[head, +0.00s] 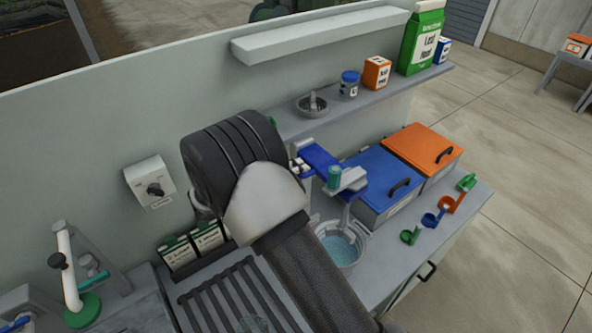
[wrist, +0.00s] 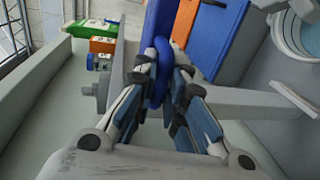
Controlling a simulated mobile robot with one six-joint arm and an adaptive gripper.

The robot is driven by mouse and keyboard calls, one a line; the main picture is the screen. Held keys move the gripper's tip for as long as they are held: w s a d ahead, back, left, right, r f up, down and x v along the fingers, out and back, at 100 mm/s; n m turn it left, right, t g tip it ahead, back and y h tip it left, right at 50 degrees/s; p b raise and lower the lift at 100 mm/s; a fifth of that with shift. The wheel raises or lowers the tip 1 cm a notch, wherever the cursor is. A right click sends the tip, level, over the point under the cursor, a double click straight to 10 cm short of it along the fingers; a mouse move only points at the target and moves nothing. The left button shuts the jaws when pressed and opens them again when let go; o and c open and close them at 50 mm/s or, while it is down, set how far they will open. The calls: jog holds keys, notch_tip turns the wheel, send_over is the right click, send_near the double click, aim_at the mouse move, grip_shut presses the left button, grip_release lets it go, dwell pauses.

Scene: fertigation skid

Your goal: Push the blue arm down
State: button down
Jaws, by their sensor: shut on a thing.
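The blue arm (head: 321,157) juts out from the wall side above the counter, beside a grey bracket with a teal cylinder (head: 334,177). My gripper (head: 299,167) is at the left end of the blue arm in the head view, mostly hidden behind my wrist. In the wrist view my gripper (wrist: 161,82) is shut with its fingers on either side of the blue arm (wrist: 157,62). The exact contact is partly hidden by the finger pads.
A clear bucket of water (head: 341,250) stands below the bracket. A blue-lidded bin (head: 378,172) and an orange-lidded bin (head: 424,145) are to the right. Several coloured scoops lie at the counter's front edge. A shelf (head: 288,124) with jars and boxes runs behind.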

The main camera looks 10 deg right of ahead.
notch_tip(320, 180, down, 18)
jog(key=b, duration=1.5)
jog(key=shift+s+r+b, duration=0.15)
jog(key=shift+s+b, duration=0.05)
jog(key=shift+b, duration=0.15)
jog(key=c, duration=2)
grip_release()
jog(key=o, duration=0.3)
jog(key=shift+w, duration=0.1)
jog(key=shift+r, duration=0.2)
